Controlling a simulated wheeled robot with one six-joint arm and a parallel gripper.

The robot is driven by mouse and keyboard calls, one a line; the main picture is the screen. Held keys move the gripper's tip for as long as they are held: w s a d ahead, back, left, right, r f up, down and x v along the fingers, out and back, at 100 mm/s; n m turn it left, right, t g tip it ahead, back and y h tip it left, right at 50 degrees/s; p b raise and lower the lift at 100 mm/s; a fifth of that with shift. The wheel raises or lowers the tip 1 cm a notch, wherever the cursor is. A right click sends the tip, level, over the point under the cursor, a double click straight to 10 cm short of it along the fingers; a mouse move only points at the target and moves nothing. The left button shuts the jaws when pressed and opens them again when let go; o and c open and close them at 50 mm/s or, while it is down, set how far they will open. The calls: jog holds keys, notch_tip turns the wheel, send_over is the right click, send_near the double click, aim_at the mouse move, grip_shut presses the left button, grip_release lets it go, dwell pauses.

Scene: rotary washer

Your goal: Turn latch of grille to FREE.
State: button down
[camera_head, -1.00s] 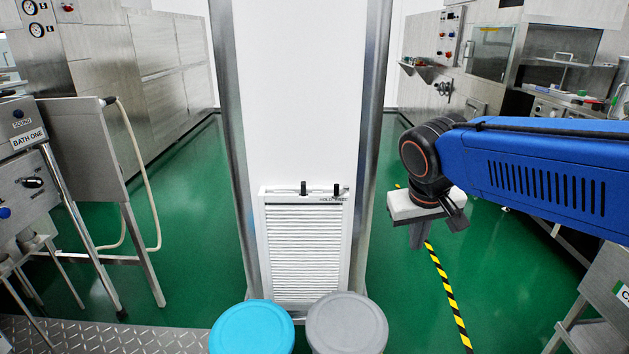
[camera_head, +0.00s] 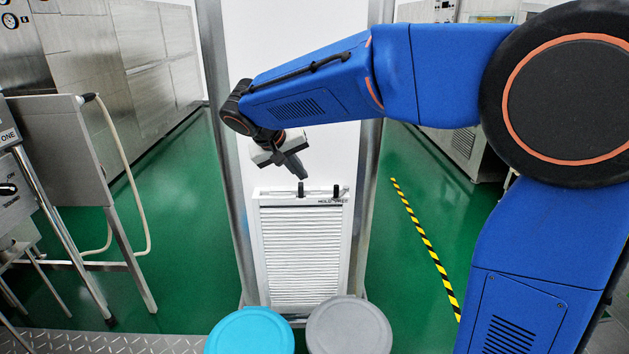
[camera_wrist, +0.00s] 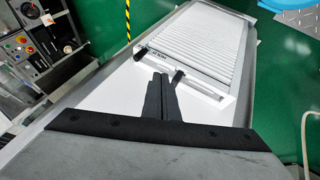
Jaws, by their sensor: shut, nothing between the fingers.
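The white louvred grille (camera_head: 303,255) is set low on a white column. Along its top edge are two small black upright pieces, a left one (camera_head: 301,189) and a right one (camera_head: 336,190), on a thin bar. The words HOLD and FREE are printed below the right one; which piece is the latch handle is hard to tell. My gripper (camera_head: 303,174) is shut and empty, tilted downward just above the left piece. In the wrist view my gripper (camera_wrist: 160,78) points at the grille's top edge, close beside one black piece (camera_wrist: 178,77); the other (camera_wrist: 140,54) is further left. Contact is unclear.
A blue lid (camera_head: 250,332) and a grey lid (camera_head: 348,325) stand in front of the grille. A metal stand with a hose (camera_head: 140,200) is at the left. Yellow-black floor tape (camera_head: 425,240) runs at the right over open green floor.

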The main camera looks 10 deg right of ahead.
jog(key=w+d+f, duration=0.4)
jog(key=d+f, duration=0.3)
jog(key=d, duration=0.1)
jog(key=shift+d+f, duration=0.25)
jog(key=shift+f, duration=0.1)
jog(key=shift+s+d, duration=0.1)
jog(key=shift+s, duration=0.1)
